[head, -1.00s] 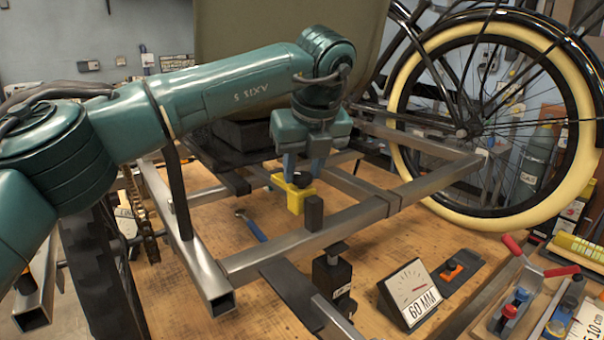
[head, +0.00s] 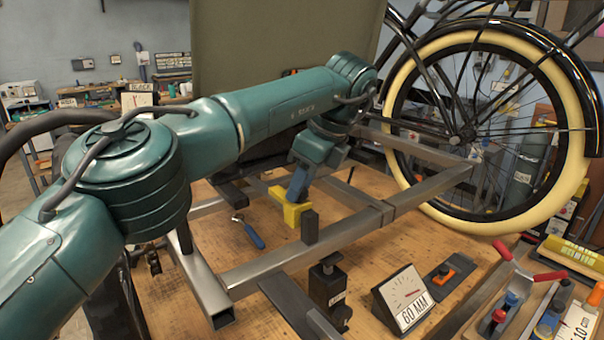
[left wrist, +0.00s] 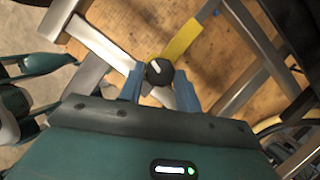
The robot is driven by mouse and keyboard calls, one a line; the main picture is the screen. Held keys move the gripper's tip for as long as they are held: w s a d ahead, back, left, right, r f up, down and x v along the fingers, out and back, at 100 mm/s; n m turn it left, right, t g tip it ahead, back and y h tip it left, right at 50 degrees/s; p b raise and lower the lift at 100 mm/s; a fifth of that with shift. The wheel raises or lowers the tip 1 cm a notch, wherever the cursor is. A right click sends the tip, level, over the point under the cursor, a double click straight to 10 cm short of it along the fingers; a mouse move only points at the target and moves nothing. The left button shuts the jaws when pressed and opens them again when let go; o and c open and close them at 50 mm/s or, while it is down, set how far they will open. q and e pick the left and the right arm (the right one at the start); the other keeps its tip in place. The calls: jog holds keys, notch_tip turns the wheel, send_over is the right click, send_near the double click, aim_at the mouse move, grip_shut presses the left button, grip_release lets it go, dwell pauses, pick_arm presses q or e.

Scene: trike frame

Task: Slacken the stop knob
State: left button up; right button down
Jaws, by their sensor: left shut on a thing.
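The stop knob (left wrist: 159,71) is a round black knob with a white pointer mark, seen in the left wrist view. It sits at the end of a yellow stop block (head: 291,212), which rests by the steel frame (head: 340,222) in the head view. My left gripper (left wrist: 158,85) has its blue fingers on both sides of the knob and is shut on it. In the head view the left gripper (head: 298,185) reaches down onto the yellow block, and its fingers hide the knob. My right gripper is in neither view.
A dial gauge with a "60 MM" card (head: 408,298) stands at the front right. A blue-handled tool (head: 250,232) lies on the wooden bench inside the frame. A black clamp post (head: 328,283) stands in front of the frame. A large wheel (head: 560,190) stands at the back right.

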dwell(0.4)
pick_arm(q)
jog(key=o, duration=1)
jog(key=shift+c, duration=0.2)
